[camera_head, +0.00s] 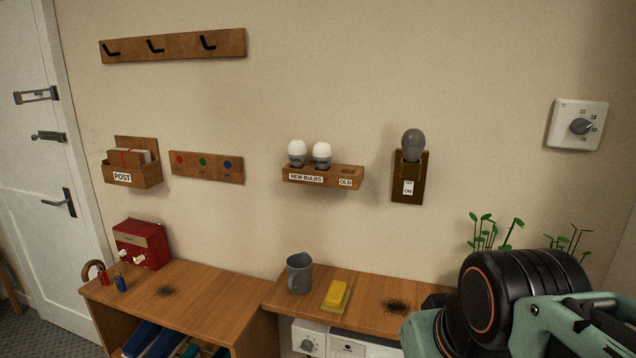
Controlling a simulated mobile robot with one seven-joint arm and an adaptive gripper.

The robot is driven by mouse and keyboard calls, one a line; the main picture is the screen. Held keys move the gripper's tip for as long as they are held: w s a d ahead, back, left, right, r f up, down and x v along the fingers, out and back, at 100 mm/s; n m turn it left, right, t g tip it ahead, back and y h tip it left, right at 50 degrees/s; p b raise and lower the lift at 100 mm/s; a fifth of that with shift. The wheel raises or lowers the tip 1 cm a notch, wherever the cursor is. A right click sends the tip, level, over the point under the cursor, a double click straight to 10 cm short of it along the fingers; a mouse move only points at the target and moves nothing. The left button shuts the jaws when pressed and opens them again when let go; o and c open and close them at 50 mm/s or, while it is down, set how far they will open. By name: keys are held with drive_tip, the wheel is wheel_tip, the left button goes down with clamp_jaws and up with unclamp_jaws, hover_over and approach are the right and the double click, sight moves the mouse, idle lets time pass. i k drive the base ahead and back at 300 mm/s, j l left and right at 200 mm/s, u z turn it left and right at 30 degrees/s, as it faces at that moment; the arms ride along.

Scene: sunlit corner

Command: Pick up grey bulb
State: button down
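The grey bulb (413,143) stands upright in a dark wooden wall holder (407,190) with an OFF/ON label. My arm fills the lower right corner, well below and to the right of the bulb. My gripper itself is not in view.
A wall rack (326,178) labelled NEW BULBS and OLD holds two white bulbs (322,152); its OLD end looks empty. A grey mug (299,273) and yellow sponge (337,295) stand on the wooden top below. Plants (492,232) rise behind my arm. Wall space around the bulb is clear.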

sight(413, 141)
drive_tip(key=i+j+z, duration=0.2)
drive_tip(key=z, duration=0.25)
drive_tip(key=i+j+z, duration=0.3)
drive_tip(key=z, duration=0.2)
drive_tip(key=j, duration=0.2)
drive_tip(key=l+z, duration=0.1)
drive_tip(key=l, duration=0.3)
drive_tip(key=i+j, duration=0.1)
drive_tip(key=j, duration=0.25)
drive_tip(key=z, duration=0.05)
